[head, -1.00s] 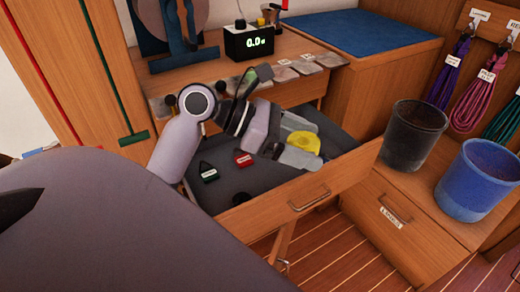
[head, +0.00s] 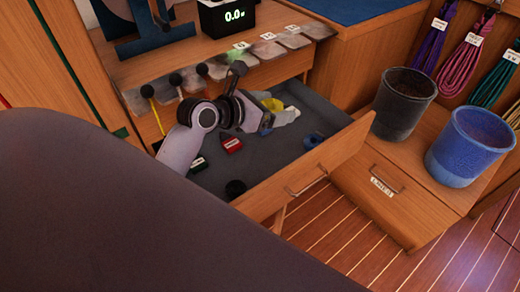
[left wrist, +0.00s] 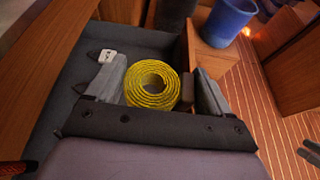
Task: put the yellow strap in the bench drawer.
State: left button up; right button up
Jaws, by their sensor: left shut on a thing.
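The yellow strap (left wrist: 152,84) is a round flat coil. It sits between the two pale grey fingers of my left gripper (left wrist: 158,87) in the left wrist view. In the head view the left gripper (head: 274,115) is over the inside of the open bench drawer (head: 320,163), shut on the strap (head: 272,104), which is partly hidden by the fingers. I cannot tell whether the coil touches the grey drawer floor (head: 262,160).
In the drawer lie a red block (head: 232,144), a black round thing (head: 235,188) and a blue piece (head: 313,139). Labelled metal tabs (head: 267,52) line the bench edge. A black bucket (head: 404,103) and a blue bucket (head: 468,145) stand on the right.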

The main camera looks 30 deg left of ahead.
pick_arm(q)
notch_tip(320, 180, down, 20)
jog(key=b, duration=0.8)
jog(key=shift+r, duration=0.1)
jog(key=shift+f, duration=0.55)
jog(key=o, duration=0.9)
jog(key=shift+o, duration=0.3)
pick_arm(e)
jog(key=shift+n+t+y, duration=0.3)
jog(key=shift+t, duration=0.1)
jog(key=f, duration=0.1)
jog(key=a+f, duration=0.1)
jog(key=f, duration=0.1)
jog(key=w+a+f, duration=0.1)
jog(key=f, duration=0.1)
jog(key=shift+f, duration=0.15)
